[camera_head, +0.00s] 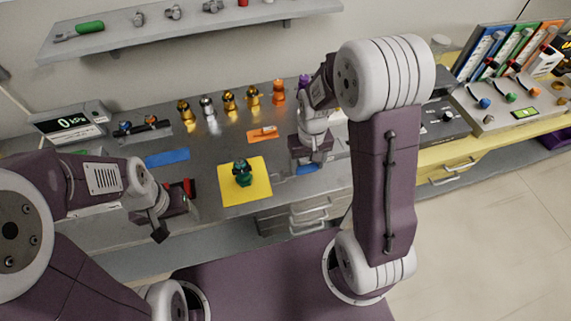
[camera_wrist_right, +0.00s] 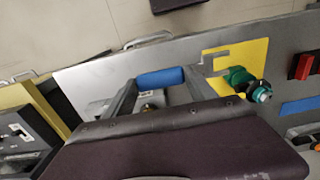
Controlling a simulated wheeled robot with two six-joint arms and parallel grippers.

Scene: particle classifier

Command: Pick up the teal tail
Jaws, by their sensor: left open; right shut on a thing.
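A dark green and teal object (camera_head: 243,173) stands on a yellow mat (camera_head: 232,197). In the right wrist view it shows as a green part (camera_wrist_right: 237,77) with a teal, metal-ended part (camera_wrist_right: 260,92) beside it; I cannot tell which part is the tail. My right gripper (camera_head: 308,165) is to the right of the mat, apart from the green object. It is shut on a blue cylinder (camera_wrist_right: 160,77), held between its fingers. My left gripper (camera_head: 176,210) is open and empty, left of the mat by the bench's front edge.
A red block (camera_head: 190,187) is by the left gripper; it also shows in the right wrist view (camera_wrist_right: 305,66). A blue strip (camera_head: 167,158) and an orange tag (camera_head: 262,133) lie on the bench. Several gold and silver figures (camera_head: 229,99) stand behind. A scale (camera_head: 70,121) is at left.

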